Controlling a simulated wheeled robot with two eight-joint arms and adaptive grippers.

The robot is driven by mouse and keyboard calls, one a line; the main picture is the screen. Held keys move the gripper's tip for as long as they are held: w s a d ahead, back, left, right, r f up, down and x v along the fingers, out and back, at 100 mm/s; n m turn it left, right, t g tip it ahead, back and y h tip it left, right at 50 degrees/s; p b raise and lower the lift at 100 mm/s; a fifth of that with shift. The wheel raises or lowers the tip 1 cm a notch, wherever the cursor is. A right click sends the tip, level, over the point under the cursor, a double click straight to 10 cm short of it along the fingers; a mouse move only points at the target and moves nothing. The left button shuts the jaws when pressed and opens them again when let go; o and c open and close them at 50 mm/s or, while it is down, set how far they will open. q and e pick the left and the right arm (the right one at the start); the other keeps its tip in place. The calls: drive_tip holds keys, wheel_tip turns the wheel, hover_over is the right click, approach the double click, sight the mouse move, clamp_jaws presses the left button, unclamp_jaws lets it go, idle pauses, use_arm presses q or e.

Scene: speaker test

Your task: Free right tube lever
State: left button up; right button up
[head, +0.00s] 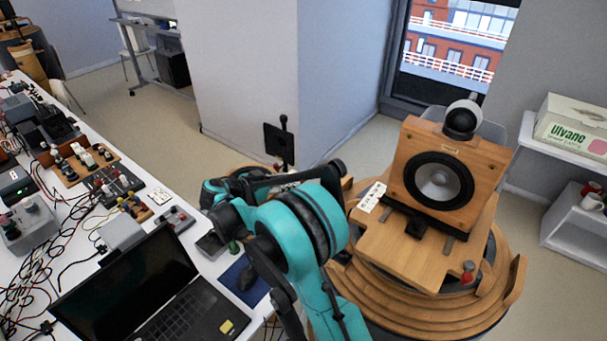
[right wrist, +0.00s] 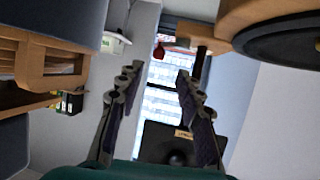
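A small lever with a red knob (head: 467,272) shows at the board's front right corner. In the right wrist view a red knob (right wrist: 162,44) sits beyond the fingertips, beside a brown bar; I cannot tell if it is the same lever. My right gripper (right wrist: 158,85) is open, with nothing between its fingers. The speaker (right wrist: 285,35) fills the upper right there. A teal arm of mine crosses the head view's middle. I cannot make out my left gripper.
The white table (head: 180,275) at left carries an open laptop (head: 165,290), cables and several small devices. A white tag (head: 371,196) lies at the board's left edge. A shelf with a box (head: 572,130) stands at right.

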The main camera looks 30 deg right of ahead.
sight(302, 180)
drive_tip(key=shift+m+g, duration=0.5)
drive_tip(key=b+x, duration=0.2)
drive_tip(key=x, duration=0.5)
drive_tip(key=shift+w+d+f, duration=0.1)
drive_tip(key=shift+d+f, duration=0.05)
drive_tip(key=shift+f, duration=0.1)
clamp_jaws()
